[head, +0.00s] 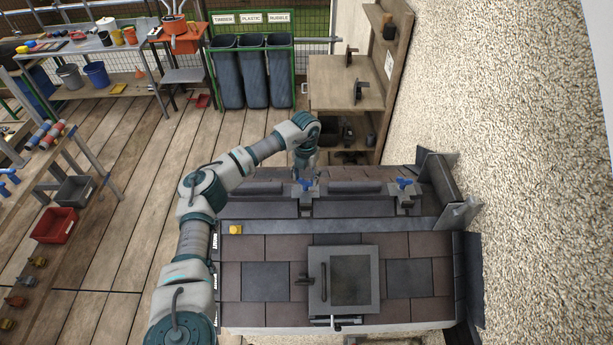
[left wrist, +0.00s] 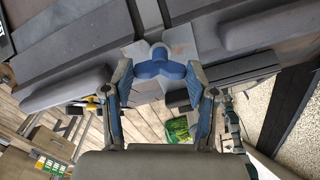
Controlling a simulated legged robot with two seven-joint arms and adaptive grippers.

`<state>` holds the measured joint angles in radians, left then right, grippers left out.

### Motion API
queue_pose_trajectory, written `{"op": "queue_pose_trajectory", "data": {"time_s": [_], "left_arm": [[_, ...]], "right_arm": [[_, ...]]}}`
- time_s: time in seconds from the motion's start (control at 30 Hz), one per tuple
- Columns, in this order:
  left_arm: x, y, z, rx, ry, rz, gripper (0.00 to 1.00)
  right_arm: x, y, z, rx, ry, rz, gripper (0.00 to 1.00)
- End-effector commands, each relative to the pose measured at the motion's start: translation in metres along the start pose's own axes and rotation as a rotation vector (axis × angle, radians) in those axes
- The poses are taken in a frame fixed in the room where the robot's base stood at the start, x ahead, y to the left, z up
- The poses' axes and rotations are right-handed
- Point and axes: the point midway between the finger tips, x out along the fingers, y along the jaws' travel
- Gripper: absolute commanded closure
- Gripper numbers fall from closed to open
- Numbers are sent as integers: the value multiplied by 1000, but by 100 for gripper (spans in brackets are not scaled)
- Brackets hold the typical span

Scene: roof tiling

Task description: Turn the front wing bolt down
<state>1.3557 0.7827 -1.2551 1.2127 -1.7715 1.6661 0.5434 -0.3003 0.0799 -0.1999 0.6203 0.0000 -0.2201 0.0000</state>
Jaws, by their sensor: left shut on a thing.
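Two blue wing bolts show in the head view on dark brackets along the roof's ridge strip. The left wing bolt (head: 306,185) is just below my left gripper (head: 305,170); the other wing bolt (head: 404,184) stands apart to the right. In the left wrist view a blue wing bolt (left wrist: 160,66) sits on a grey bracket plate (left wrist: 181,42), between the fingertips of my left gripper (left wrist: 160,76). The left gripper is shut on it. Its thread is hidden beneath the wings. My right gripper is not in view.
The roof model holds brown and dark tiles (head: 288,247) and a grey roof window (head: 350,280). A wooden shelf (head: 345,82) stands behind, and a pebbled wall (head: 500,100) runs along the right.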

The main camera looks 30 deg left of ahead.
Motion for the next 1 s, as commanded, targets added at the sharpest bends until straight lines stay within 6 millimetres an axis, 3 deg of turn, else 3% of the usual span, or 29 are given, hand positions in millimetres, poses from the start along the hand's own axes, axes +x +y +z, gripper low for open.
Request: {"op": "queue_pose_trajectory", "data": {"time_s": [0.03,0.07,0.17,0.57,0.67,1.0], "left_arm": [[-7,2,3,-4,-12,-2,77],[-7,2,3,-4,-12,-2,40],[-6,2,2,-4,-10,-1,17],[-7,0,3,-2,-2,0,17],[-21,0,3,-2,-5,0,17],[-95,1,2,-2,-6,-2,17]], "right_arm": [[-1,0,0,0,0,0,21],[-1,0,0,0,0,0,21],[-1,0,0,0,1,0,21],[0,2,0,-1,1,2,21],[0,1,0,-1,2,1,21],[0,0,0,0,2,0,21]]}}
